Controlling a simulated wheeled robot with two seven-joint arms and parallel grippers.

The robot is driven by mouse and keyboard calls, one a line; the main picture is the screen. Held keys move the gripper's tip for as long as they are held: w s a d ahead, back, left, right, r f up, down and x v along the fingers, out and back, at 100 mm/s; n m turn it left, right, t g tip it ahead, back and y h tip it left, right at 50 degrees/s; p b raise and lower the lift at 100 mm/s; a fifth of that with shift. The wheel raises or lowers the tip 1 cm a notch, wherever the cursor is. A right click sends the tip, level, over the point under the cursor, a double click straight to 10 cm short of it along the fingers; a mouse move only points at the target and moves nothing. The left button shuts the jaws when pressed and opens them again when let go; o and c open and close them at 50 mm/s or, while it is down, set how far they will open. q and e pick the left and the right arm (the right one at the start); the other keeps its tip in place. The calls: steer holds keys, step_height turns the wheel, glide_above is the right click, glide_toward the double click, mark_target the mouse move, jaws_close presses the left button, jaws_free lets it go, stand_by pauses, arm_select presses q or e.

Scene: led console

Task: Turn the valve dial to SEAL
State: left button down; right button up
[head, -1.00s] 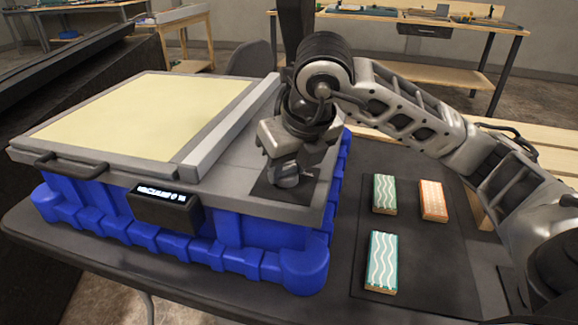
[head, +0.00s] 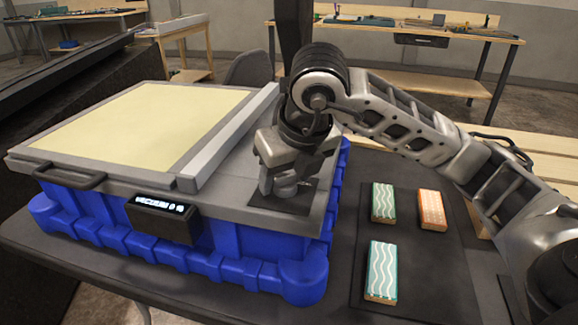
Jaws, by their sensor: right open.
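The vacuum machine has a blue ribbed base (head: 215,225), a grey top and a pale yellow panel (head: 145,125). A dark square plate (head: 301,200) lies at the right front corner of the grey top. My right gripper (head: 279,187) points down over this plate, with its open fingers low and close to it. The valve dial and its SEAL mark cannot be made out; the gripper covers that spot. Whether the fingers touch the dial cannot be told. A small black display (head: 162,218) on the front shows lit text that seems to begin with VACUUM. My left gripper is out of view.
The machine stands on a dark table (head: 60,270). To its right, two teal wavy-patterned blocks (head: 382,271) and an orange block (head: 432,209) lie on a black mat (head: 430,275). My right arm reaches over the area behind the blocks. Wooden benches (head: 400,75) stand at the back.

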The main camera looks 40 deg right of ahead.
arm_select(q)
steer(key=p, duration=0.2)
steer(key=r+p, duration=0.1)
steer(key=p, duration=0.1)
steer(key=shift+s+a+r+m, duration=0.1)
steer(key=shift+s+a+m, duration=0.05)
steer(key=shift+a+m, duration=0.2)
arm_select(e)
steer(key=v, duration=1.6)
steer(key=shift+w, duration=0.1)
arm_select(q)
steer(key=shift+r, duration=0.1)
